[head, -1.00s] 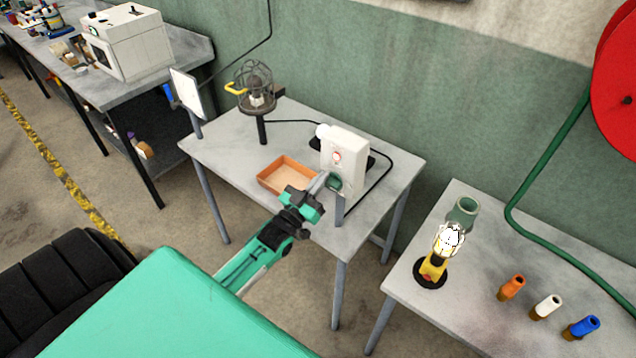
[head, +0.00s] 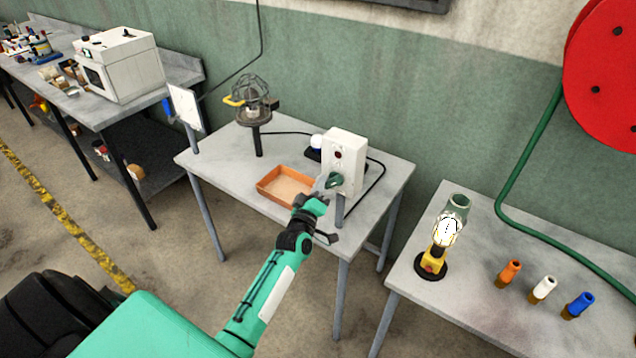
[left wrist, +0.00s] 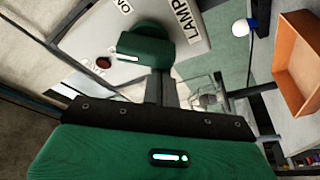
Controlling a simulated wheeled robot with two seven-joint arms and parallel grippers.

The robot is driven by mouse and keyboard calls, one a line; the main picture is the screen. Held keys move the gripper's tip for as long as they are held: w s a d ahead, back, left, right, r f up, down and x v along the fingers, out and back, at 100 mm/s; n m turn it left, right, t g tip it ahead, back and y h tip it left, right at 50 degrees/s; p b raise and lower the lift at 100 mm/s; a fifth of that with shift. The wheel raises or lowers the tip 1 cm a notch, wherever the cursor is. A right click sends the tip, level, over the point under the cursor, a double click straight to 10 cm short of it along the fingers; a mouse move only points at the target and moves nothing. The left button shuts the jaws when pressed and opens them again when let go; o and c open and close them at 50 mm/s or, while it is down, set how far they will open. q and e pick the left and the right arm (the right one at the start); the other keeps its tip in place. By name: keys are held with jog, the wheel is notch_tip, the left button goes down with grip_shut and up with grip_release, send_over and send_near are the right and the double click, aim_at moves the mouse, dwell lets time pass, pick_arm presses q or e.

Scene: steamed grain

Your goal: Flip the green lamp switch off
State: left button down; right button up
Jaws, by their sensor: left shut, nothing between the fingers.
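A white switch box (head: 346,152) stands on a post at the front of the middle table. Its green switch (head: 334,180) sits low on its face, under a dark red indicator. In the left wrist view the green switch (left wrist: 147,45) shows close up, beside a LAMP label. My left gripper (head: 321,186) is shut and empty, its tips right by the switch; I cannot tell if they touch. In the left wrist view the shut fingers (left wrist: 161,88) point at it. A caged lamp (head: 254,102) with a yellow handle stands at the table's back left. My right gripper is not in view.
An orange tray (head: 262,190) lies left of the box. A cable runs over the table (head: 222,160). A panel on a post (head: 186,107) stands at its left corner. The right table holds a yellow-based lamp (head: 432,262) and several coloured plugs.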

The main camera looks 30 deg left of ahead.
pick_arm(q)
jog(key=shift+d+f+n+y, duration=0.2)
jog(key=shift+n+y, duration=0.1)
jog(key=shift+n, duration=0.8)
jog(key=shift+f+n+g, duration=0.1)
jog(key=shift+n+g, duration=0.3)
jog(key=shift+n, duration=0.1)
jog(key=shift+f, duration=0.2)
jog(key=shift+d+f+n+g+p, duration=0.25)
jog(key=shift+f+n+g+p, duration=0.1)
jog(key=shift+n, duration=0.35)
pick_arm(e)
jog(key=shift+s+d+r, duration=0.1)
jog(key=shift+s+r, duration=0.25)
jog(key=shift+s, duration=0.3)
